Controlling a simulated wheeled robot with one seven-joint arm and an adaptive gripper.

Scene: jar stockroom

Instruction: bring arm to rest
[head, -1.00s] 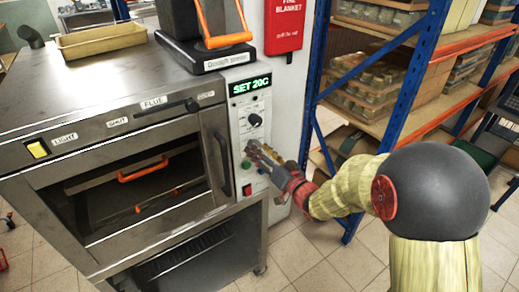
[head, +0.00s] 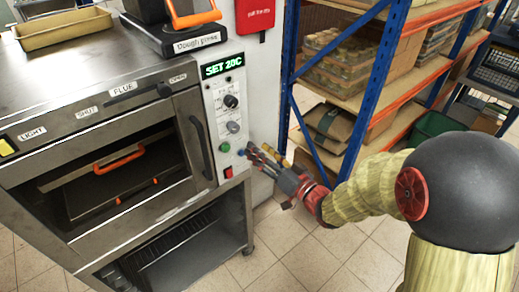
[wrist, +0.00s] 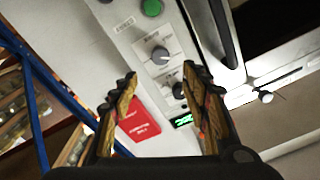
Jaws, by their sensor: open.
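My gripper (head: 262,160) is held out in front of the lower right edge of the oven's control panel (head: 212,98) in the head view. In the wrist view my gripper (wrist: 160,78) has its two fingers spread wide with nothing between them. Beyond them are the panel's knobs (wrist: 160,55) and a green button (wrist: 151,7). I see no contact between the fingers and the panel. My arm reaches in from the right, bent at a dark round joint.
The steel oven (head: 100,110) fills the left, its display reading SET 20C. A blue-and-orange rack (head: 372,85) with boxed jars stands behind my arm. A red fire blanket box (head: 255,14) hangs on the wall. Tiled floor (head: 300,245) is clear below my gripper.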

